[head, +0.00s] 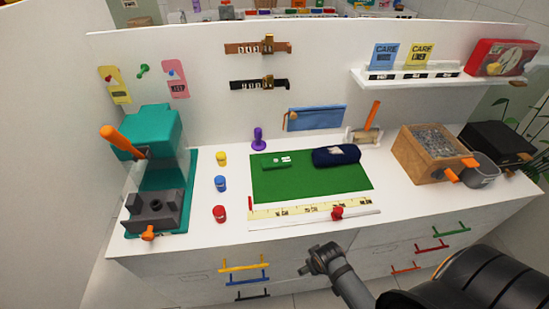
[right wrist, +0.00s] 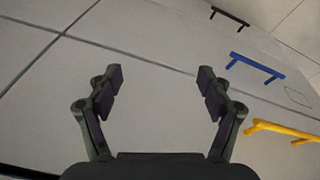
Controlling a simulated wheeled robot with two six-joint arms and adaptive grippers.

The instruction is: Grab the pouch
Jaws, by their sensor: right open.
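A dark navy pouch (head: 330,156) with a pale patch lies on the back right part of a green mat (head: 300,184) on the white counter. My right gripper (head: 308,262) is in front of the counter's drawer fronts, lower than the countertop and well apart from the pouch. In the right wrist view my right gripper (right wrist: 162,78) is open with nothing between its fingers. The pouch is not in the right wrist view. My left gripper is not in view.
A flat green case (head: 277,160) lies left of the pouch, and a ruler strip (head: 290,209) runs along the mat's front. A wooden box of grey bits (head: 408,160) stands at right, a teal press (head: 150,135) at left.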

